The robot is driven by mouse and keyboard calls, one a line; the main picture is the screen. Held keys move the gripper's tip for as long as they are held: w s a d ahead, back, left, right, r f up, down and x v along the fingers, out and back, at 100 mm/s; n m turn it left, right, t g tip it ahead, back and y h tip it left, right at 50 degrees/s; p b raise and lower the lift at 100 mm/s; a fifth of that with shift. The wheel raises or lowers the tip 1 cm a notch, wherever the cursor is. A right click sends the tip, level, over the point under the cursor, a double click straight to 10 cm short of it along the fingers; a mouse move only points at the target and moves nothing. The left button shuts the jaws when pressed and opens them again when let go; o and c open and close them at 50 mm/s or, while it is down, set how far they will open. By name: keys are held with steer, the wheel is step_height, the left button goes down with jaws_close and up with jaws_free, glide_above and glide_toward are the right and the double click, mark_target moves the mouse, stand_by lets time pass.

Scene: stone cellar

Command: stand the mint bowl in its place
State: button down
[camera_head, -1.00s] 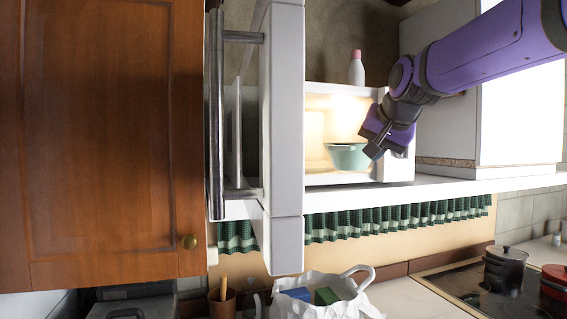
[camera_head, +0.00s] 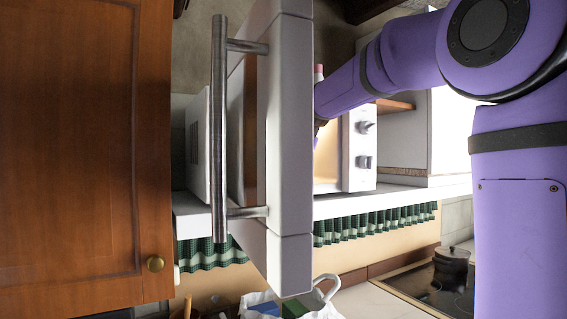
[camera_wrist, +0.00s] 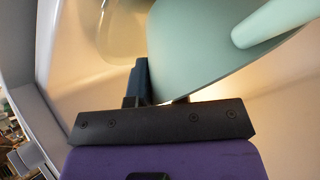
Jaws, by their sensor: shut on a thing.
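The mint bowl (camera_wrist: 200,45) fills the upper middle of the wrist view, close up, with a paler rim or handle at the upper right. My gripper (camera_wrist: 158,92) is shut on the edge of the bowl; one dark finger shows, the other is mostly hidden. The bowl is inside the lit, pale cavity of the white microwave (camera_head: 361,150). A clear glass plate (camera_wrist: 122,30) shows beside the bowl. I cannot tell whether the bowl touches the floor. In the head view, the microwave's open door (camera_head: 288,130) hides the bowl and my gripper.
The door's long metal handle (camera_head: 219,130) sticks out to the left, near a wooden cupboard door (camera_head: 75,150). The white shelf (camera_head: 400,191) carries the microwave. A pink-capped bottle (camera_head: 319,72) stands behind my arm. Below are a white bag (camera_head: 322,300) and a dark pot (camera_head: 452,268).

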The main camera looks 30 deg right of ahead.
steer(key=w, duration=0.3)
steer(key=shift+w+d, duration=0.25)
steer(key=shift+w, duration=0.1)
steer(key=shift+s+f, duration=0.15)
steer(key=shift+f, duration=0.15)
steer(key=shift+f, duration=0.15)
steer(key=c, duration=1.1)
jaws_free()
steer(key=v, duration=0.5)
steer(key=shift+s+a+r, duration=0.1)
steer(key=shift+s+r, duration=0.15)
steer(key=shift+s, duration=0.05)
steer(key=s, duration=0.7)
steer(key=s+a, duration=0.1)
steer(key=s, duration=0.3)
steer(key=shift+s+f, duration=0.15)
steer(key=shift+s, duration=0.05)
